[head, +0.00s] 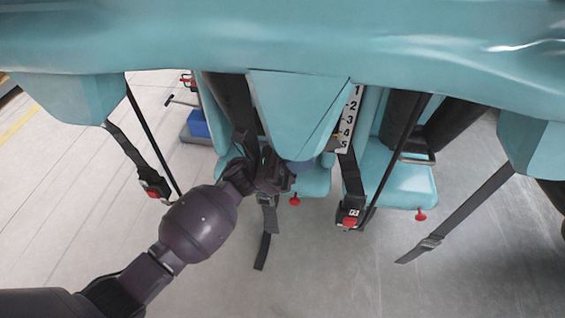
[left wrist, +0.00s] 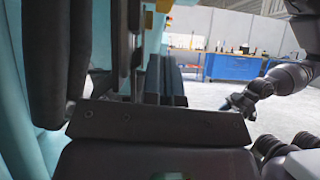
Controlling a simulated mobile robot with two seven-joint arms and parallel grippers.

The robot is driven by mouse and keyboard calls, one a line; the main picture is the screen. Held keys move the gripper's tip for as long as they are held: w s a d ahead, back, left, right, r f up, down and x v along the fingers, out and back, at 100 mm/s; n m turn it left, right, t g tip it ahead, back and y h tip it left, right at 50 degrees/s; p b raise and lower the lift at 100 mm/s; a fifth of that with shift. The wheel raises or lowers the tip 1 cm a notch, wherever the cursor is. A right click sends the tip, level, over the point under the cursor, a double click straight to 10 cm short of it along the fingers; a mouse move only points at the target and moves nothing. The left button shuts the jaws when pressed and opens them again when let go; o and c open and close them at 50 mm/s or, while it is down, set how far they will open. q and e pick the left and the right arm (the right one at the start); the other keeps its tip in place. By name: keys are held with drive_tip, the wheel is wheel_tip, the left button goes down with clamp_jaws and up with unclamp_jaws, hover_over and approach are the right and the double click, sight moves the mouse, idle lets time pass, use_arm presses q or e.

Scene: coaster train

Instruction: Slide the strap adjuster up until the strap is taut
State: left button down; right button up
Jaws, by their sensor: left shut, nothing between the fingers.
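My left gripper (head: 270,175) is in the middle of the head view, just below a teal seat part (head: 300,110). It is shut, with nothing seen between its fingers. A dark strap (head: 262,250) hangs below it, with a dark adjuster (head: 267,200) just under the gripper; whether they touch is hidden. Another grey strap (head: 470,208) hangs at the right, with an adjuster (head: 430,243) near its free end. In the left wrist view a dark plate of my gripper fills the bottom. A dark arm, probably my right, shows at the right with its end (left wrist: 242,100); its jaws are unclear.
Straps with red-buttoned buckles hang at left (head: 152,188) and centre right (head: 348,215). A numbered plate (head: 349,118) is beside the middle seat part. Teal seats (head: 395,185) stand below. A blue workbench (left wrist: 232,67) stands far off. The lower floor is clear.

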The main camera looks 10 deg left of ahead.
use_arm(q)
drive_tip(key=r, duration=0.4)
drive_tip(key=shift+s+d+p, duration=0.2)
drive_tip(key=shift+d+p, duration=0.1)
drive_tip(key=shift+p, duration=0.1)
use_arm(e)
drive_tip(key=shift+s+d+f, duration=0.1)
drive_tip(key=shift+s+d, duration=0.05)
drive_tip(key=shift+s, duration=0.35)
use_arm(q)
drive_tip(key=b+v, duration=0.3)
drive_tip(key=v, duration=0.8)
drive_tip(key=shift+w+f, duration=0.15)
drive_tip(key=shift+w, duration=0.05)
use_arm(e)
drive_tip(key=shift+w+n, duration=0.3)
drive_tip(key=shift+w, duration=0.4)
